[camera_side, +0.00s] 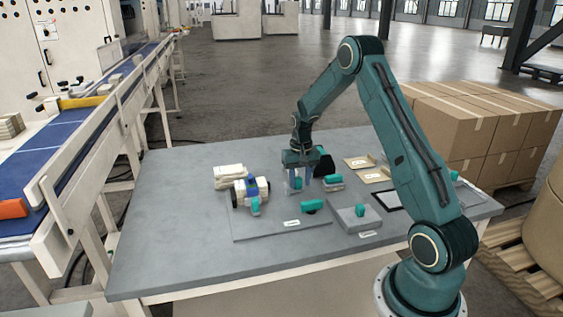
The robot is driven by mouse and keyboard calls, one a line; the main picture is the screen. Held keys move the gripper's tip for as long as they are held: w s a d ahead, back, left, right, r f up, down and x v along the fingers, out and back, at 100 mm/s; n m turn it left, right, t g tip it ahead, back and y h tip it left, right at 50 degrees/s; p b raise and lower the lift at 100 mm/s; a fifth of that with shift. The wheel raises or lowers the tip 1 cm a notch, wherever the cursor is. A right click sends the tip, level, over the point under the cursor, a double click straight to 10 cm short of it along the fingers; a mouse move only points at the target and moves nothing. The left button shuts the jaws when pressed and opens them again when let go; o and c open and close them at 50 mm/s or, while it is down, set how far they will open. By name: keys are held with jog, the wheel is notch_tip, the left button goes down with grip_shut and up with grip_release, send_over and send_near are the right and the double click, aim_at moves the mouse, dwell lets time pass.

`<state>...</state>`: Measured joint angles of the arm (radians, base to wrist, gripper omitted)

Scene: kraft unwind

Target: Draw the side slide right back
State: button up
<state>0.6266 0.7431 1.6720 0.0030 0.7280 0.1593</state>
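A fixture on a grey base plate (275,228) sits on the table, with a cream and blue body (252,189) and several teal handles. One teal handle (254,206) hangs at the front of the body and another (312,206) lies on the plate. A grey block with a teal knob (333,182) is right of my gripper. Which part is the side slide I cannot tell. My gripper (299,184) points down at the fixture's right side, its fingers around or in front of a small teal part. Whether they grip it is too small to tell.
Cardboard pieces (368,171) and a dark-framed tray (388,200) lie to the right. A conveyor (70,140) runs along the left. The table's left side is clear.

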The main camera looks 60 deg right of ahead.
aim_at(300, 177)
jog(key=shift+r, duration=0.1)
jog(key=shift+r, duration=0.1)
jog(key=shift+w+r, duration=0.1)
jog(key=shift+r, duration=0.5)
notch_tip(300, 177, up, 12)
jog(key=shift+r, duration=0.15)
dwell(0.4)
